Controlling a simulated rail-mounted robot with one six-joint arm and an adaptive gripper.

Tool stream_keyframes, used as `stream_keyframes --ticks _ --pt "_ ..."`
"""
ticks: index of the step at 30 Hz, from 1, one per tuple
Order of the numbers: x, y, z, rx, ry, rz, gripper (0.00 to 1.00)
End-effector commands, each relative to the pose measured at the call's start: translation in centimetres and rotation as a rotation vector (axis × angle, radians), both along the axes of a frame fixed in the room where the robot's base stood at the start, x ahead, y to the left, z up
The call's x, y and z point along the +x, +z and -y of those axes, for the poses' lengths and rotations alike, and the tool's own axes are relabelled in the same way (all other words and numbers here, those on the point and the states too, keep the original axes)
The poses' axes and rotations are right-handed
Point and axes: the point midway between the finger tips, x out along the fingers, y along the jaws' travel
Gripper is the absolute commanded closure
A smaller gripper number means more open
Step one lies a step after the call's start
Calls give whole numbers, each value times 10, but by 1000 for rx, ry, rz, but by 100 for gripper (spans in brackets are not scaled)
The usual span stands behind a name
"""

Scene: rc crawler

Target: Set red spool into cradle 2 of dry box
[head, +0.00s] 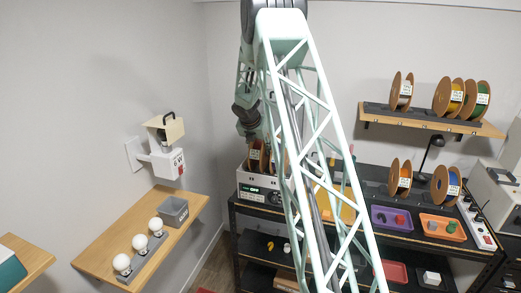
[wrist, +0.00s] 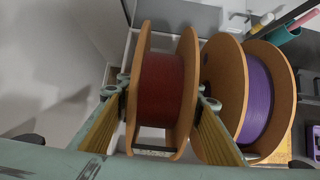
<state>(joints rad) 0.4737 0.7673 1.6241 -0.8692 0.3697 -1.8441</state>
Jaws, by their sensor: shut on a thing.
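The red spool (wrist: 160,90) has tan flanges and dark red filament and sits upright in the middle of the wrist view. My gripper (wrist: 160,100) is shut on it, with one finger against each outer flange. A purple spool (wrist: 258,100) stands close on its right, beside my right finger. In the head view the dry box (head: 262,190), a pale box with a green display, stands at the left end of the black bench. Spools (head: 256,157) show at its top, partly behind my arm. The cradles are hidden, and I cannot tell whether the red spool touches one.
A wall shelf (head: 430,120) holds several spools. Two more spools (head: 400,178) stand on the bench at right, near a purple tray (head: 391,219) and an orange tray (head: 442,228). A wooden shelf (head: 110,262) with bulbs is at left. A teal cup (wrist: 281,36) stands beyond the purple spool.

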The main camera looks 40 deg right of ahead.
Motion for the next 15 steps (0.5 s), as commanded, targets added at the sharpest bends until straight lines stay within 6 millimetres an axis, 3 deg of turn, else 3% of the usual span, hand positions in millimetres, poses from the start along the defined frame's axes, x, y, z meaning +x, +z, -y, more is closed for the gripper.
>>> stream_keyframes --ticks 5,15 --pt "0 0 0 0 0 0 53" --pt "0 1 0 0 0 0 53"
